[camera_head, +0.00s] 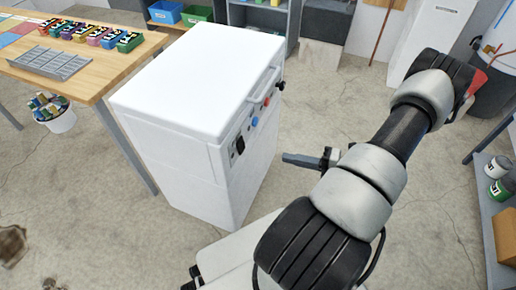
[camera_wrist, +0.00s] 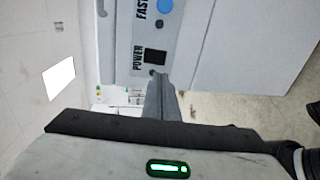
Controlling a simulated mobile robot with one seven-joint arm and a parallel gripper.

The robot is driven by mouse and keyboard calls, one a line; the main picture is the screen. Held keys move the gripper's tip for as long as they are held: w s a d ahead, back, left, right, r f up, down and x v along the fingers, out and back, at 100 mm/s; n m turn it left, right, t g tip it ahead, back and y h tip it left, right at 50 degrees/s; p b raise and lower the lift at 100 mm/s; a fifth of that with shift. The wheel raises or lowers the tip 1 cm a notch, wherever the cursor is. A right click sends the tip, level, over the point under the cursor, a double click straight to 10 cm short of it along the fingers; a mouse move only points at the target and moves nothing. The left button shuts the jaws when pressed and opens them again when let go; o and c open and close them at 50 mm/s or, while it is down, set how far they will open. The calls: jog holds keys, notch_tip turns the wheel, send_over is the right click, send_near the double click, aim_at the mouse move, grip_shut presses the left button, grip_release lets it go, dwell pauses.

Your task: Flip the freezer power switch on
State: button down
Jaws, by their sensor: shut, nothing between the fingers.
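The freezer (camera_head: 170,80) is a white chest with a lid and a handle, standing in the middle of the head view. A grey control panel on its right side carries a black power switch (camera_head: 239,145), a blue knob (camera_head: 255,121) and a red one. In the wrist view the black switch (camera_wrist: 156,57) sits beside the printed word POWER, below a blue button (camera_wrist: 165,6). My gripper (camera_head: 286,158) is shut and empty, to the right of the panel. In the wrist view its fingertips (camera_wrist: 157,76) appear just below the switch; contact cannot be told. The switch's position is unclear.
A wooden table (camera_head: 95,75) with colourful boxes and a grey tray stands left of the freezer. A white bucket (camera_head: 55,118) of small items is beneath it. Shelving with cans (camera_head: 497,167) is at the right edge. Concrete floor is open right of the freezer.

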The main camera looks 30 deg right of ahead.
aim_at(243, 149)
jog(key=shift+f, duration=0.1)
jog(key=b+x, duration=0.2)
jog(key=x, duration=1.2)
jog(key=shift+b, duration=0.4)
jog(key=shift+w+f, duration=0.1)
jog(key=shift+w, duration=0.1)
jog(key=shift+s, duration=0.1)
jog(key=shift+s+d, duration=0.1)
jog(key=shift+s, duration=0.1)
jog(key=s+d+f+p, duration=0.1)
jog(key=s+d+f, duration=0.1)
jog(key=s+d, duration=0.6)
jog(key=shift+s+f, duration=0.3)
jog(key=shift+s, duration=0.9)
